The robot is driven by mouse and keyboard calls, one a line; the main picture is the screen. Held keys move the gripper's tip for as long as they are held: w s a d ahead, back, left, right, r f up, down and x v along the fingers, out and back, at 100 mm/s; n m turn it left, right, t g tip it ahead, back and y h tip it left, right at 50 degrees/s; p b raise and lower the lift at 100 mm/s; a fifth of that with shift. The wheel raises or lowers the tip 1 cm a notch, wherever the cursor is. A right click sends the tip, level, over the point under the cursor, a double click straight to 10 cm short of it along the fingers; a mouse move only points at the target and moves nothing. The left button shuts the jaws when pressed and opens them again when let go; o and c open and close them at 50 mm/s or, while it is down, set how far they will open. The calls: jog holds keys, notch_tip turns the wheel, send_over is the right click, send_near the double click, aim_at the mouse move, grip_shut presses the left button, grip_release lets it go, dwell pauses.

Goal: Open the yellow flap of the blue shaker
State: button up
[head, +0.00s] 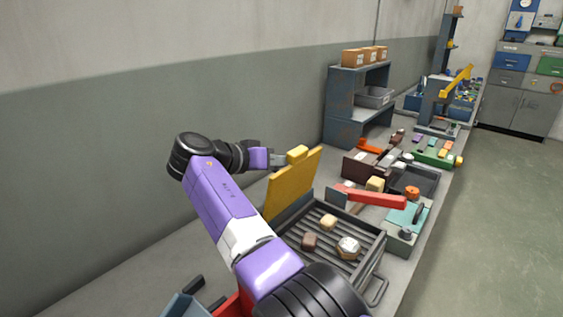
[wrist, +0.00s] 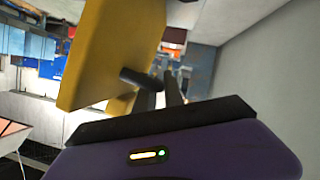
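The yellow flap (head: 291,186) stands raised, nearly upright, at the back edge of a dark, ribbed tray-like box (head: 367,249), which looks dark grey rather than blue. A small yellow block (head: 297,153) shows by the flap's top edge. My gripper (head: 281,160) is behind the flap, near its top. In the wrist view the flap (wrist: 112,50) fills the upper left, and a short dark rod (wrist: 140,79) sticks out from it towards my fingers (wrist: 160,92). The fingers show a gap with nothing seen between them. Whether they touch the flap is unclear.
Two light pieces and a brown piece (head: 310,241) lie on the box's ribs. A red bar (head: 373,199) and a teal device (head: 404,222) stand to the right. A grey shelf (head: 342,105) stands behind. The wall is close on the left.

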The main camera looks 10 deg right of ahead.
jog(key=shift+o, duration=0.8)
jog(key=shift+s+f, duration=0.1)
jog(key=shift+f, duration=0.15)
jog(key=shift+a+r, duration=0.1)
jog(key=b+v, duration=0.1)
jog(key=v, duration=0.6)
jog(key=shift+a+r, duration=0.2)
jog(key=shift+a, duration=0.05)
jog(key=shift+s, duration=0.15)
